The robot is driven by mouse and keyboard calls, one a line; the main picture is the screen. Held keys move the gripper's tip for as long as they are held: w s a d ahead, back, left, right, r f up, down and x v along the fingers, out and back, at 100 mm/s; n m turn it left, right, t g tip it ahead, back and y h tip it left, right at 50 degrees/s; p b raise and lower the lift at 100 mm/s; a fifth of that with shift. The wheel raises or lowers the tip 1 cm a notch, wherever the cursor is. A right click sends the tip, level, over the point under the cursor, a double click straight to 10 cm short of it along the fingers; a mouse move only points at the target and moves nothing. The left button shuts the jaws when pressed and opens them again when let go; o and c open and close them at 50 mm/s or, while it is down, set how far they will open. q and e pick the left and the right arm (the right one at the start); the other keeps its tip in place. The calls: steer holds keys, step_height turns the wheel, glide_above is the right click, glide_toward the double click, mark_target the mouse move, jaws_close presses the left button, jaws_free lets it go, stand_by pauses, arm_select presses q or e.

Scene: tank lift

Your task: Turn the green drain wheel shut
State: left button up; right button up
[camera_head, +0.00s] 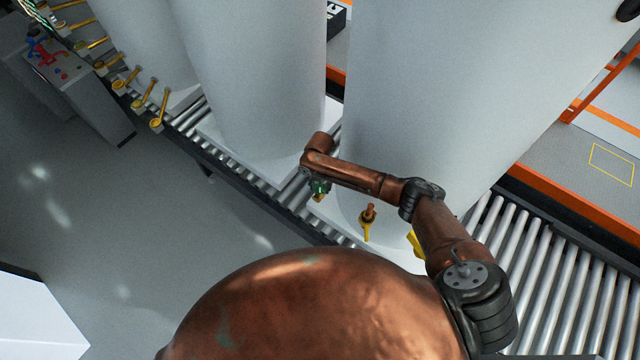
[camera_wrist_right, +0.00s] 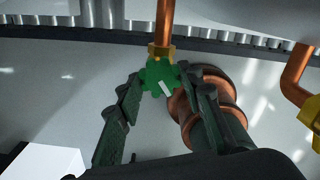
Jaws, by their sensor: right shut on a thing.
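The green drain wheel (camera_wrist_right: 159,77) sits at the end of a copper pipe (camera_wrist_right: 164,25) with a brass fitting, in the upper middle of the right wrist view. It has a white mark on its face. My right gripper (camera_wrist_right: 160,82) has one finger on each side of the wheel and is shut on it. In the head view the wheel (camera_head: 319,187) is small and partly hidden by my right gripper (camera_head: 318,184), low at the front of a white tank. My left gripper is not in view.
Large white tanks (camera_head: 250,70) stand on a roller conveyor (camera_head: 540,250). A yellow-handled valve (camera_head: 367,222) is right of the wheel. A control box with a red handle (camera_head: 48,60) stands at upper left, near several yellow levers (camera_head: 158,108).

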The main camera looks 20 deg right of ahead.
mark_target(320, 187)
steer(key=m+p, duration=0.1)
steer(key=m, duration=0.2)
steer(key=shift+r+m, duration=0.1)
steer(key=shift+m, duration=0.3)
steer(key=shift+m+p, duration=0.95)
steer(key=shift+m, duration=0.75)
steer(key=o, duration=1.2)
steer(key=shift+c, duration=0.2)
step_height(320, 187, up, 12)
